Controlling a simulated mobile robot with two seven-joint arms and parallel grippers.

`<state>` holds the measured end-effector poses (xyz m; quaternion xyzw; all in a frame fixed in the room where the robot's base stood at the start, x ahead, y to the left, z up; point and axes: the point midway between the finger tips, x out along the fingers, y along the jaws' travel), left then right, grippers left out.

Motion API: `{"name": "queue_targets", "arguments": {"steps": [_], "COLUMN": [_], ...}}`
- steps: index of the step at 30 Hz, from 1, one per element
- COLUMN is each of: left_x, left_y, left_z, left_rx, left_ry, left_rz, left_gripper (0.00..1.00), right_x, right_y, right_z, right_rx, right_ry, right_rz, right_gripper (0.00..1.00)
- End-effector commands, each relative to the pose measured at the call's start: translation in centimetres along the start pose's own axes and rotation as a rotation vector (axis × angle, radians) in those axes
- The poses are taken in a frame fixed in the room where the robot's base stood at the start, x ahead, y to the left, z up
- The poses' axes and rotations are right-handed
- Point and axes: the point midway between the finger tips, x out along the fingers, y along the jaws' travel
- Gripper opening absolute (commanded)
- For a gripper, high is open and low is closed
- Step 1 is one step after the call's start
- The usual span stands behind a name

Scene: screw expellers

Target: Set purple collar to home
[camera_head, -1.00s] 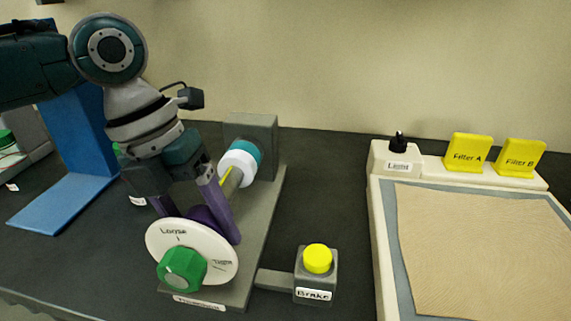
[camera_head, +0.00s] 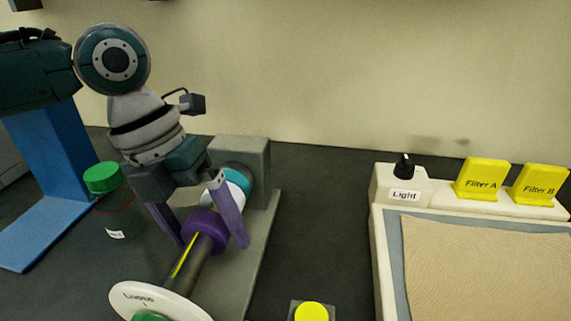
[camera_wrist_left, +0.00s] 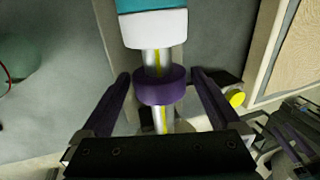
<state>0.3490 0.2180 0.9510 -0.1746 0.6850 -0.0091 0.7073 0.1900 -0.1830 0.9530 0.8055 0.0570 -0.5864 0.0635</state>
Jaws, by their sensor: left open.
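The purple collar (camera_head: 204,229) sits around a metal rod with a yellow stripe (camera_head: 186,259). It also shows in the left wrist view (camera_wrist_left: 160,86). My left gripper (camera_head: 212,240) is open, with one purple-grey finger on each side of the collar. In the left wrist view (camera_wrist_left: 160,77), narrow gaps seem to show between the fingers and the collar. A white and teal cylinder (camera_head: 238,184) is farther along the rod, by the grey end block (camera_head: 240,158). A bare stretch of rod separates it from the collar. My right gripper is not in the head view.
A white dial disc (camera_head: 165,300) stands at the rod's near end. A yellow button (camera_head: 311,312) is at the lower edge. A green-capped jar (camera_head: 103,178) and blue stand (camera_head: 55,150) are left. A light box with yellow filters (camera_head: 482,180) stands right.

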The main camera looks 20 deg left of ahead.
Motion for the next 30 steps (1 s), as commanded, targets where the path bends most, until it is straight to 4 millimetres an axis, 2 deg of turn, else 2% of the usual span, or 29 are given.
{"name": "queue_targets", "arguments": {"steps": [7,10,21,25,30], "left_x": [0.0,-0.8,-7.8,-9.3,-10.0], "left_y": [0.0,0.0,0.0,0.0,0.0], "left_z": [0.0,0.0,0.0,0.0,-0.1], "left_rx": [0.001,0.001,0.001,0.001,0.0], "left_ry": [0.0,-0.001,-0.004,-0.003,0.0], "left_rz": [0.001,0.001,0.001,0.001,0.001], "left_gripper": [1.0,1.0,1.0,1.0,1.0], "right_x": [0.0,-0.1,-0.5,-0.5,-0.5], "right_y": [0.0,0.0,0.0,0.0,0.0], "right_z": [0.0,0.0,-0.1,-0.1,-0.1], "right_rx": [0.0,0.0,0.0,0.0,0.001], "right_ry": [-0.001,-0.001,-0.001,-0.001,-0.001], "right_rz": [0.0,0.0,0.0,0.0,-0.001], "right_gripper": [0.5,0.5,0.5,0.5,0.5]}}
